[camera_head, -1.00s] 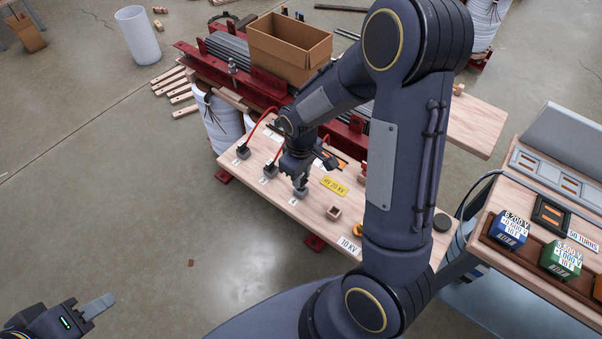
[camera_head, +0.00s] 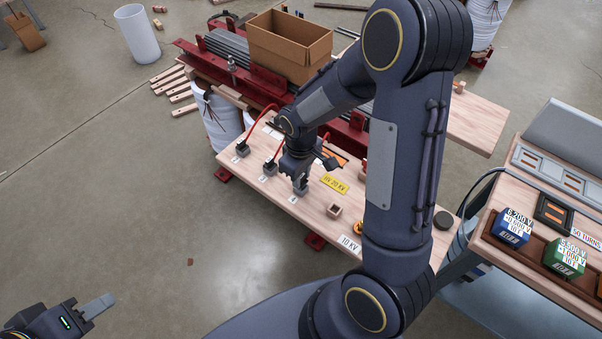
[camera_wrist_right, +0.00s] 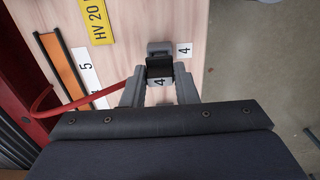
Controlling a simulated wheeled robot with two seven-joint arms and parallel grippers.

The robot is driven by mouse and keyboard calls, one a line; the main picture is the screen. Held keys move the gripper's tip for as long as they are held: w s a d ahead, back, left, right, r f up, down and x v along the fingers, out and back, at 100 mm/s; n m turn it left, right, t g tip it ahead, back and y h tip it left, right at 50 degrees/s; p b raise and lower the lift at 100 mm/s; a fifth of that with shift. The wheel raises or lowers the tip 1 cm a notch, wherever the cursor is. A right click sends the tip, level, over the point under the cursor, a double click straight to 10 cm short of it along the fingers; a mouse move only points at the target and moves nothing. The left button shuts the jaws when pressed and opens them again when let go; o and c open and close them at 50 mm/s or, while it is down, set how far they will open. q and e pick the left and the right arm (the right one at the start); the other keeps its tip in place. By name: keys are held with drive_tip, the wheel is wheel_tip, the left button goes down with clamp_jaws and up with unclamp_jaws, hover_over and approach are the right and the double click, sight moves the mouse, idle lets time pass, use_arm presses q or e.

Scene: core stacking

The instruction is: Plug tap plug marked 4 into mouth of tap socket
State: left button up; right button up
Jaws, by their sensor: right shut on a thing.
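The plug marked 4 (camera_wrist_right: 160,82) is dark with a pale number label and sits between the fingers of my right gripper (camera_wrist_right: 160,92), which is shut on it. In the wrist view a grey block (camera_wrist_right: 160,49) is at the plug's far end, beside a white 4 label (camera_wrist_right: 184,50). In the head view my right gripper (camera_head: 300,184) points down at the wooden board, near its front edge. A small square holder with an open top (camera_head: 333,211), possibly the tap socket, stands to its right. My left gripper (camera_head: 97,306) is at the lower left, away from the board; its finger gap is unclear.
Other plugs with red leads (camera_head: 243,149) stand left of my right gripper. A yellow HV 20 KV sign (camera_head: 334,183) and an orange strip (camera_wrist_right: 66,68) lie nearby. A dark puck (camera_head: 443,221) is at the right. Blue (camera_head: 511,228) and green (camera_head: 565,257) blocks sit on the right bench.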

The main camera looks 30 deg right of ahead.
drive_tip(key=shift+f+b, duration=0.7)
drive_tip(key=shift+f, duration=0.2)
drive_tip(key=o, duration=1.1)
drive_tip(key=shift+c, duration=0.2)
wheel_tip(320, 180, up, 7)
drive_tip(key=shift+p, duration=0.55)
drive_tip(key=shift+r, duration=0.45)
drive_tip(key=shift+s+r, duration=0.15)
drive_tip(key=shift+r, duration=0.2)
drive_tip(key=s+a+r+m+t+y+p, duration=0.2)
drive_tip(key=s+r+m, duration=0.1)
drive_tip(key=s+r, duration=0.5)
drive_tip(key=s+a+r+m+t+y+p, duration=0.1)
drive_tip(key=s+a+r+m+t+p, duration=0.1)
drive_tip(key=s+r, duration=0.6)
drive_tip(key=shift+s+r+m+t+y+p, duration=0.25)
drive_tip(key=shift+s+m+t+y+p, duration=0.15)
drive_tip(key=shift+m+t+p, duration=0.4)
